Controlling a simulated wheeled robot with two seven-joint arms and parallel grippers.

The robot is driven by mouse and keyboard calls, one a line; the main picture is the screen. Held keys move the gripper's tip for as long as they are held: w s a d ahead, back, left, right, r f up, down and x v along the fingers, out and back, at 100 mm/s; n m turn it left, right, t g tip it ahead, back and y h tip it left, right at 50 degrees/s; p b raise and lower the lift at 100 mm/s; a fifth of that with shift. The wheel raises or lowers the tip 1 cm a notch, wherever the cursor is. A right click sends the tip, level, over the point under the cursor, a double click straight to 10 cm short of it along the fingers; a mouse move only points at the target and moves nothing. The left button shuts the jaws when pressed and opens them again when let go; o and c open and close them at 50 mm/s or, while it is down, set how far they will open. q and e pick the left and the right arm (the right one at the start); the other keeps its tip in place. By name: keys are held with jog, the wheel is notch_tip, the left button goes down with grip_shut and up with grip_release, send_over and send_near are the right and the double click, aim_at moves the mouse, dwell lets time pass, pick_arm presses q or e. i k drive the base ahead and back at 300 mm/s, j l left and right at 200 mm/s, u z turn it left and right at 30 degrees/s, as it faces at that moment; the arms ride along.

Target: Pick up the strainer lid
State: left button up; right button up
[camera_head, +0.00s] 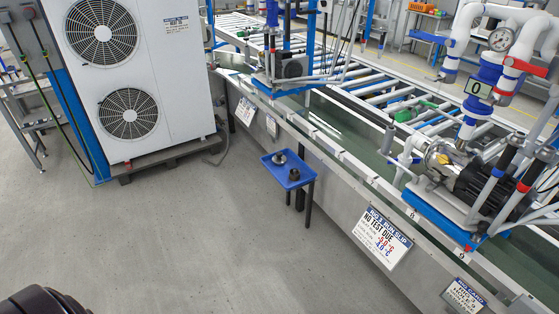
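I cannot tell for sure which thing is the strainer lid. A small blue tray (283,181) on dark legs stands beside the conveyor and holds two small dark round parts. The far part (279,158) has a greyish flange and a raised middle. The near part (294,174) is black and knob-like. The near pump (440,158) on the right has a shiny metal round housing with a yellowish top; whether a lid sits on it is unclear. Neither gripper is in view.
A conveyor (335,147) with a metal side runs diagonally from upper left to lower right. A big white fan unit (168,75) stands on a dark pallet at upper left. A sign (383,236) hangs on the conveyor side. The grey floor (200,240) in front is clear.

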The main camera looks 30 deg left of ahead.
aim_at(278, 160)
jog(key=i+j+u, duration=0.1)
jog(key=i+j, duration=0.6)
